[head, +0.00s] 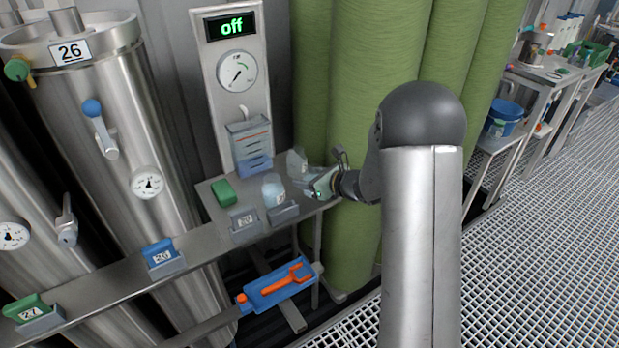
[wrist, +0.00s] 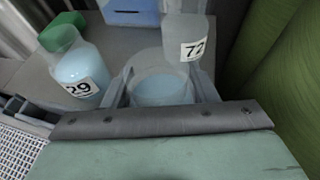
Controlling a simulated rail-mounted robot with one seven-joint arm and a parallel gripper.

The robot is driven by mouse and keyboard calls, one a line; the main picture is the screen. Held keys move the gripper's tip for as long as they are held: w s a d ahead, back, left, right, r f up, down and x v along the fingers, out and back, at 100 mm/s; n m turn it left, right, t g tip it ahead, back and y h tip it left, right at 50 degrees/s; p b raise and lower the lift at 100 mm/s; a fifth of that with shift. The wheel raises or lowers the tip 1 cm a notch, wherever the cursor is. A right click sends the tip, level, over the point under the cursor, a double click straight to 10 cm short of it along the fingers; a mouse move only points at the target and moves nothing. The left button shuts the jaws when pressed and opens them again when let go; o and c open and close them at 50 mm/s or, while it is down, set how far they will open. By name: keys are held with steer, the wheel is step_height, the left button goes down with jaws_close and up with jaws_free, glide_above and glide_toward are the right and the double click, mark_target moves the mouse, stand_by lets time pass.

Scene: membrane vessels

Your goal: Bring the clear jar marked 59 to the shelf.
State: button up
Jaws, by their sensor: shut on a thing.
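My gripper (head: 308,180) is over the right end of the metal shelf (head: 205,250) in the head view. In the wrist view its fingers (wrist: 160,92) are shut around a clear jar (wrist: 160,88) with pale blue contents. No number shows on the held jar's near side. A clear piece marked 72 (wrist: 186,40) shows just beyond it; I cannot tell whether the two touch. No label reading 59 is legible.
A blue box (head: 250,145) stands behind on the shelf, below the gauge panel (head: 235,70) reading off. A green block (head: 223,192) and small labelled holders (head: 163,255) sit along the shelf. Green columns (head: 360,110) rise close behind my gripper. A blue tray with an orange tool (head: 280,285) is below.

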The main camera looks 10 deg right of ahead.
steer(key=shift+f+b, duration=0.2)
steer(key=shift+b, duration=0.25)
stand_by(0.3)
steer(key=o, duration=1.1)
steer(key=shift+o, duration=0.2)
steer(key=v, duration=1.7)
steer(key=shift+d+r, duration=0.15)
steer(key=shift+s, duration=0.15)
